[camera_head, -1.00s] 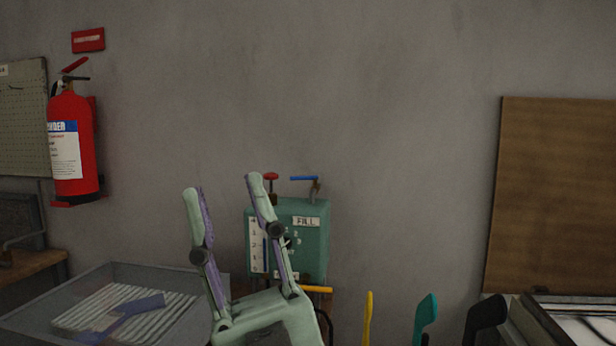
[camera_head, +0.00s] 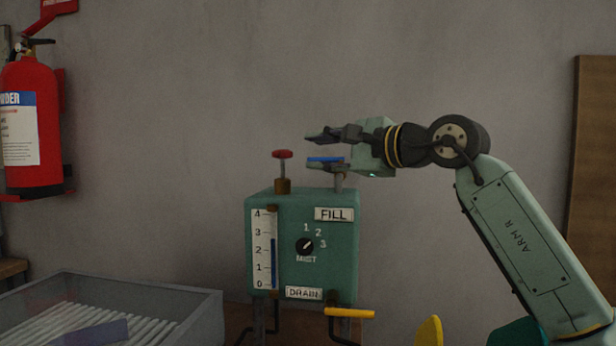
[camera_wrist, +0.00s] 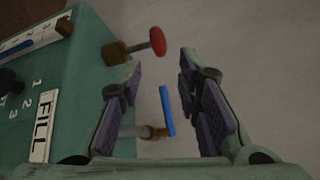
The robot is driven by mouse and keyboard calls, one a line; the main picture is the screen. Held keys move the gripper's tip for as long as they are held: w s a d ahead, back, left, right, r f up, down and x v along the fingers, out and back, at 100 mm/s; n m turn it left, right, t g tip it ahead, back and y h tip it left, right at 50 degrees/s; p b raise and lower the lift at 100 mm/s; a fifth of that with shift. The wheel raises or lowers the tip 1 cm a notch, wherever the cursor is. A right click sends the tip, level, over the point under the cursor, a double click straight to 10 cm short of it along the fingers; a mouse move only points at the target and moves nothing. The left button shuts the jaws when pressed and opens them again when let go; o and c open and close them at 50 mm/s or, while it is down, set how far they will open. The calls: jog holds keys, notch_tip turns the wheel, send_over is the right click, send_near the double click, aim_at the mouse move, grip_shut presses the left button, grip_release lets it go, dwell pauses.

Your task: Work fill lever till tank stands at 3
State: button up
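The green tank (camera_head: 270,207) stands against the wall in the head view. The blue fill lever (camera_head: 325,159) sits on a post above the FILL label (camera_head: 334,214). My gripper (camera_head: 312,150) reaches in from the right at lever height, fingers pointing left. In the wrist view the gripper (camera_wrist: 160,65) is open, with the blue lever (camera_wrist: 167,110) between its fingers and a visible gap on both sides.
A red knob (camera_head: 282,155) stands on the tank's top left, just beyond my fingertips. A MIST dial (camera_head: 304,246) and a yellow drain lever (camera_head: 349,313) are on the front and below. A grey tray (camera_head: 190,300) lies left. A red extinguisher (camera_head: 30,115) hangs left.

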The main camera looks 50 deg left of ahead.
jog(key=w+t, duration=0.1)
jog(key=w, duration=0.1)
jog(key=w+t+h, duration=0.1)
jog(key=w, duration=0.1)
jog(key=w+t, duration=0.1)
jog(key=w, duration=0.1)
jog(key=shift+w+d+f+t+h, duration=0.25)
jog(key=shift+w+d+t+h, duration=0.05)
jog(key=shift+d+t, duration=0.1)
jog(key=p+x, duration=0.1)
jog(key=x, duration=0.9)
jog(key=shift+s+a+r, duration=0.1)
jog(key=shift+s, duration=0.05)
grip_shut()
